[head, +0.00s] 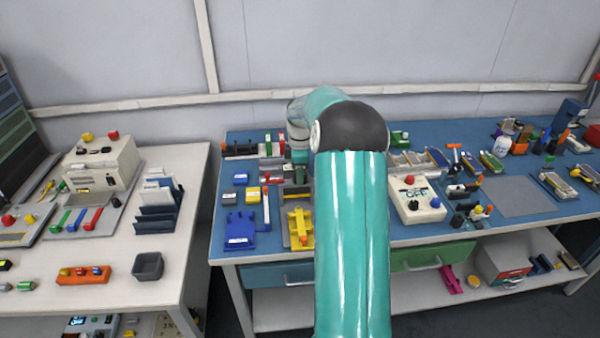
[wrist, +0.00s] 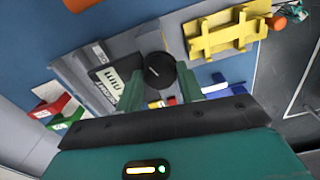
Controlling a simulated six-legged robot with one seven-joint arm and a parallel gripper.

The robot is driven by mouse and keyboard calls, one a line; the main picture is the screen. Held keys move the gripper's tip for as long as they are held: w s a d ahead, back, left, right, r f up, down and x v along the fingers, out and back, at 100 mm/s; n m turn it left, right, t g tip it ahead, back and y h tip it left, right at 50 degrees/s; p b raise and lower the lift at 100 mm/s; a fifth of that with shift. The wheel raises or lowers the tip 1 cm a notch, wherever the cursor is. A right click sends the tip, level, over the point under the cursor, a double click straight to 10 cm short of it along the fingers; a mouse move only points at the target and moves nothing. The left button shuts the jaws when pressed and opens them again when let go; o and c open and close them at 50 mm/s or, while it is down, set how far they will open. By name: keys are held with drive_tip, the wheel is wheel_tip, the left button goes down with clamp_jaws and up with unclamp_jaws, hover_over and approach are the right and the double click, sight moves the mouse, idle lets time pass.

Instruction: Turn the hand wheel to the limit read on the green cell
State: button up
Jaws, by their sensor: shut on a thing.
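A round black hand wheel (wrist: 159,71) with a small pale mark shows in the wrist view, on a grey fixture (wrist: 88,68). My gripper (wrist: 158,78) has one green finger on each side of the wheel and is shut on it. A black panel with white markings (wrist: 108,80) lies left of the wheel on the same fixture. In the head view my arm hides most of this spot. A small block with green and red faces (wrist: 58,112) shows at the lower left of the wrist view; I cannot tell whether it is the green cell.
A yellow fixture (head: 300,228) stands near the bench's front edge; it also shows in the wrist view (wrist: 225,35). A blue stand (head: 240,232) is left of it. A white box with knobs (head: 416,200) stands right of my arm. Tools crowd the blue bench's right side.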

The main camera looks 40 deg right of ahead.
drive_tip(key=m, duration=1.7)
drive_tip(key=shift+m, duration=0.4)
drive_tip(key=m, duration=0.4)
drive_tip(key=shift+m, duration=0.3)
drive_tip(key=o, duration=1)
drive_tip(key=shift+r, duration=0.1)
